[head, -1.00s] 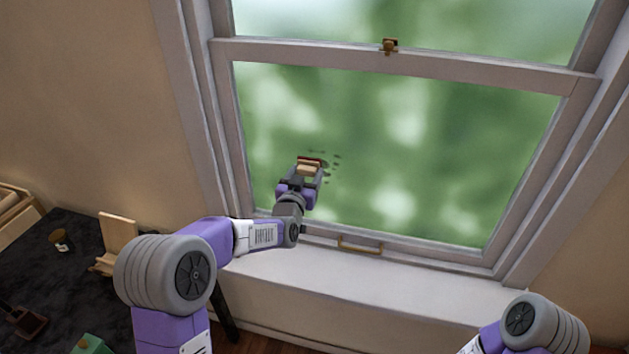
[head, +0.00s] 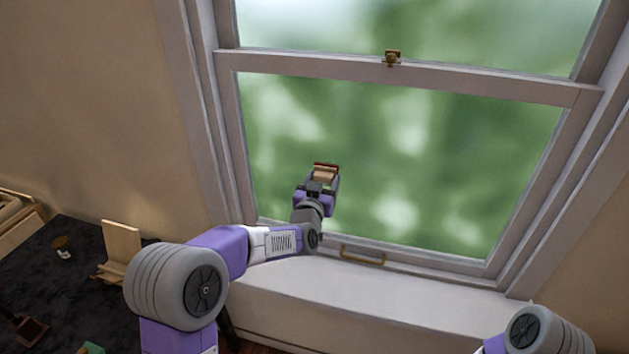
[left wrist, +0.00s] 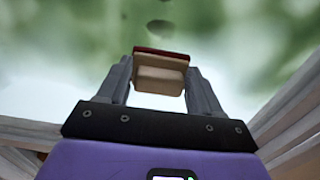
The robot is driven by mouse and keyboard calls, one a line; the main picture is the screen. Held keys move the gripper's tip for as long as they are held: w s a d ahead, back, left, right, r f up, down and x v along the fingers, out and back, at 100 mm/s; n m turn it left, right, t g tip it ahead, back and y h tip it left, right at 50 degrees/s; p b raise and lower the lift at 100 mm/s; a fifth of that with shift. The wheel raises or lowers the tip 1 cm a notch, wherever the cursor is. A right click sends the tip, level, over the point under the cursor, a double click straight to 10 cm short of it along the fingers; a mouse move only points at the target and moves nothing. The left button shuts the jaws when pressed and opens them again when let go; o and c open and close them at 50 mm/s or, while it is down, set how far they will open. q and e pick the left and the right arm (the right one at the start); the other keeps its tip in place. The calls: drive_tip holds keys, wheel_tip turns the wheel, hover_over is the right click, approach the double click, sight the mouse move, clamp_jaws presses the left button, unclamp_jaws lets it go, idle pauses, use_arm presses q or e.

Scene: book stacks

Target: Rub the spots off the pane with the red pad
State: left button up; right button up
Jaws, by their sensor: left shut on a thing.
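The red pad (head: 326,164) is a thin red layer on a pale wooden block. My left gripper (head: 324,178) is shut on this block, with the red face towards the pane (head: 420,150). In the left wrist view the pad (left wrist: 160,52) sits between the fingers of the gripper (left wrist: 160,82). A dark spot (left wrist: 159,25) shows on the glass just beyond the pad there, with a fainter mark above it. In the head view I make out no spots. Whether the pad touches the glass, I cannot tell. My right gripper is out of view.
The window's lower rail carries a brass handle (head: 362,256), below my left gripper. A white sill (head: 350,303) runs underneath. A dark table (head: 75,285) at the left holds a wooden stand (head: 121,245) and small items.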

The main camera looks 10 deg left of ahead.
use_arm(q)
drive_tip(key=shift+d, duration=2.05)
drive_tip(key=shift+s, duration=0.15)
drive_tip(key=shift+s, duration=0.25)
drive_tip(key=shift+s+a+b, duration=0.15)
drive_tip(key=shift+s+b, duration=0.9)
drive_tip(key=shift+s, duration=1.6)
drive_tip(key=shift+s, duration=1.5)
